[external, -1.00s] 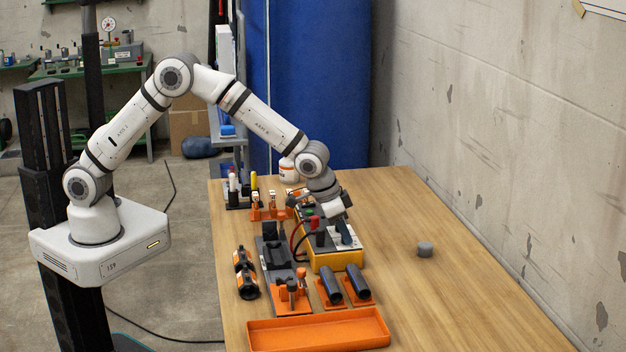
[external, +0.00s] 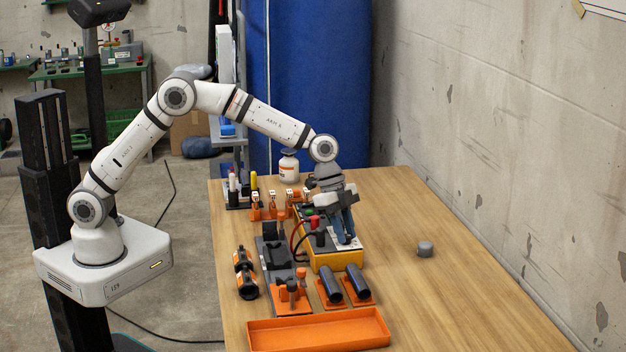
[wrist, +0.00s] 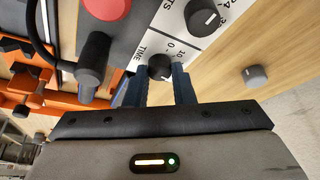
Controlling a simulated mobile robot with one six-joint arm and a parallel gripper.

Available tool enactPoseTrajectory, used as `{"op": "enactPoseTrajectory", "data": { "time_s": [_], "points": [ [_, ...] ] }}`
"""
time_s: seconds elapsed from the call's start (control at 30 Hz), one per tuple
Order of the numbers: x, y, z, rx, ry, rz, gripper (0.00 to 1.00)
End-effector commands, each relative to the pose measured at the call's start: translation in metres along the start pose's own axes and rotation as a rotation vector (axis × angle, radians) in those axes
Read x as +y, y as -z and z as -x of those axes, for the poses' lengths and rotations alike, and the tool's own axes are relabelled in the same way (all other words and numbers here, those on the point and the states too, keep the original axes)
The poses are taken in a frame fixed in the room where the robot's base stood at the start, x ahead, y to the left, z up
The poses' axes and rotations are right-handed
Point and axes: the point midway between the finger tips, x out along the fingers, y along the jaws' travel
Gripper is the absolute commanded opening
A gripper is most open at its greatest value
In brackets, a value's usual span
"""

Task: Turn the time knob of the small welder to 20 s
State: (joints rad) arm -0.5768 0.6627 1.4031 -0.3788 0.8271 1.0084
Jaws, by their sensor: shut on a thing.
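The small welder (external: 338,260) is a yellow box with a grey and white top panel on the bench. Its black time knob (wrist: 160,67) sits beside the TIME lettering in the wrist view, with 0 and 10 readable nearby. My gripper (wrist: 157,80) is shut on this knob, one dark blue finger on each side. In the external view my gripper (external: 344,240) points down onto the panel and hides the knob. The fingers cover part of the time scale, and I cannot tell the pointer's exact setting. A second black knob (wrist: 202,17) has a volts-type scale.
A red button (wrist: 107,8) and a black plug with cable (wrist: 93,55) are close on the left. Orange holders with black pipes (external: 345,285) and an orange tray (external: 318,330) lie in front.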

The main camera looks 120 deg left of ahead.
Motion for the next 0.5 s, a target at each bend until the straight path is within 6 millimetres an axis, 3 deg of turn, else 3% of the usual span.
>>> {"op": "enactPoseTrajectory", "data": {
  "time_s": [0.5],
  "points": [
    [-0.0025, 0.0006, 0.0000, 0.000, -0.105, -0.262, 0.00]
  ]
}}
